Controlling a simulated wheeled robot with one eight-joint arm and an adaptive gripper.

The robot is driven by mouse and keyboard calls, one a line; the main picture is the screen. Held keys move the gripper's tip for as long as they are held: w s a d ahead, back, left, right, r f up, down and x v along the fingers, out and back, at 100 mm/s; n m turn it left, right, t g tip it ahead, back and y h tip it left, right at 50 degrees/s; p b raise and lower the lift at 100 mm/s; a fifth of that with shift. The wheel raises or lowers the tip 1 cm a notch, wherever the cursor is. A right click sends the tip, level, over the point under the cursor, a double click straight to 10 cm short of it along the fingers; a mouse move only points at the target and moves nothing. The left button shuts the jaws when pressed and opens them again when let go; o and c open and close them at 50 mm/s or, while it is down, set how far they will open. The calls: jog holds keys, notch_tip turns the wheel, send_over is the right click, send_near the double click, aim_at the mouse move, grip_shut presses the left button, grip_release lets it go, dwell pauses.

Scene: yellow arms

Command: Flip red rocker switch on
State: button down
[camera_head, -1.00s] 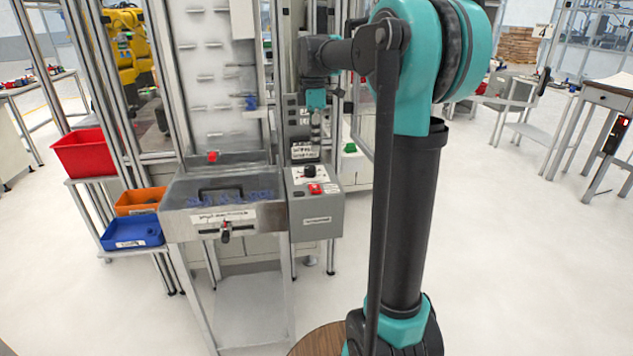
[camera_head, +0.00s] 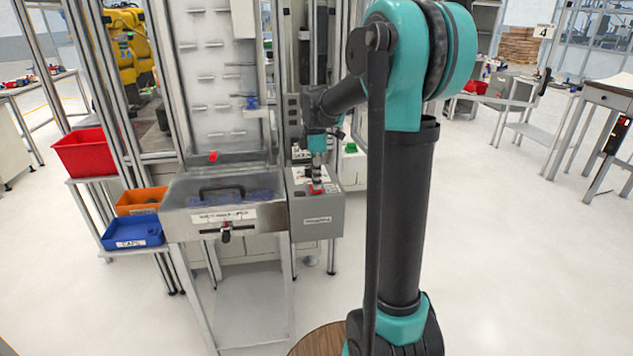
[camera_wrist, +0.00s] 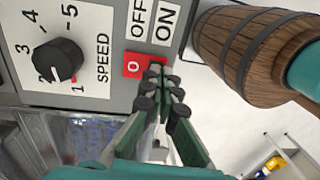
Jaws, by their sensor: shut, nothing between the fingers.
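The red rocker switch (camera_wrist: 134,66) sits on the grey control box, below the OFF and ON labels in the wrist view. Its visible half bears a white "0"; the half toward the ON label is partly hidden by my fingertips. In the head view the red switch (camera_head: 316,189) shows just under my gripper (camera_head: 317,180). In the wrist view my gripper (camera_wrist: 156,72) is shut and empty, its fingertips over or against the right part of the switch. I cannot tell whether they touch it.
A black speed knob (camera_wrist: 58,60) is left of the switch on the same grey box (camera_head: 318,217). A metal tray (camera_head: 228,190) adjoins the box at left. Red (camera_head: 83,152), orange (camera_head: 140,200) and blue (camera_head: 132,231) bins stand further left. The floor at right is mostly clear.

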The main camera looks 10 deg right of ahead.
jog(key=shift+s+f, duration=0.1)
jog(key=shift+s+f+t, duration=0.1)
jog(key=shift+f+t, duration=0.15)
jog(key=shift+t, duration=0.15)
jog(key=shift+w+r, duration=0.3)
jog(key=shift+w, duration=0.5)
